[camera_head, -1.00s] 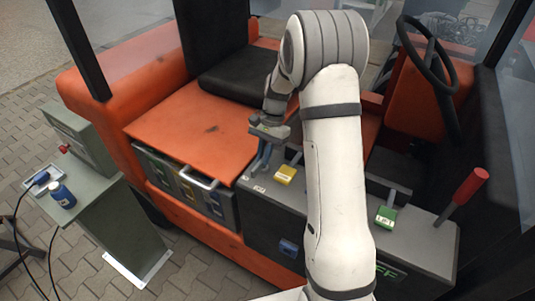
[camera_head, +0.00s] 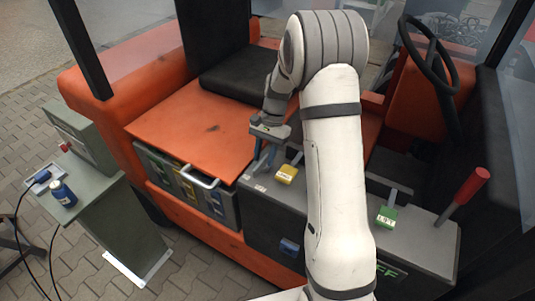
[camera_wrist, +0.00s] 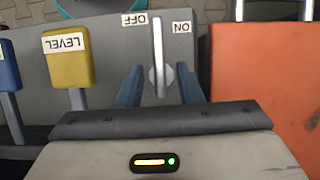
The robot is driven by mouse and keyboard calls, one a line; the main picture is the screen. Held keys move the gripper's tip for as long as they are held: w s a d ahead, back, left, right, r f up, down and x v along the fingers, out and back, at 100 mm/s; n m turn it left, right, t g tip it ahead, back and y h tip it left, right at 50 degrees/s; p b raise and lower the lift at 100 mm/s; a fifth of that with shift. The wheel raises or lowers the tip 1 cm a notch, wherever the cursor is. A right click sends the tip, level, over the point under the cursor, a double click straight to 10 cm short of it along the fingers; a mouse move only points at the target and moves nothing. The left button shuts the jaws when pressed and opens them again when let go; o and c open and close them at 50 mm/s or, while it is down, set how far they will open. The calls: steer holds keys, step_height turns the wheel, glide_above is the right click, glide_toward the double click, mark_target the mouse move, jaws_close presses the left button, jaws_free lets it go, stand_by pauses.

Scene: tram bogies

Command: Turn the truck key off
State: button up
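The truck key is a thin silver bar (camera_wrist: 158,50) on a round base, set in a grey panel. In the wrist view it stands between an upside-down OFF label (camera_wrist: 134,19) on the left and an ON label (camera_wrist: 181,27) on the right. My gripper (camera_wrist: 158,86) is open, with one blue finger on each side of the key's lower part and visible gaps between. In the head view my gripper (camera_head: 265,158) is at the left end of the grey console (camera_head: 330,215); the key cannot be made out there.
A yellow LEVEL lever (camera_wrist: 68,57) and a blue lever (camera_wrist: 8,66) stand left of the key in the wrist view. An orange panel (camera_wrist: 264,75) is at right. The head view shows a green LIFT lever (camera_head: 386,216), a red-handled lever (camera_head: 470,188) and the steering wheel (camera_head: 430,55).

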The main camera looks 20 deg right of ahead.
steer(key=b+v, duration=0.1)
steer(key=v, duration=0.6)
steer(key=shift+r, duration=0.4)
steer(key=s+a+r+n+t+h, duration=0.2)
steer(key=s+r+n+t, duration=0.15)
steer(key=s+r, duration=0.7)
steer(key=s+f+n+t, duration=0.1)
steer(key=s+n, duration=0.1)
steer(key=s, duration=0.5)
steer(key=s+f+n+t+h, duration=0.1)
steer(key=s+n+t, duration=0.1)
steer(key=s, duration=0.6)
steer(key=shift+s+n, duration=0.3)
steer(key=shift+n, duration=0.35)
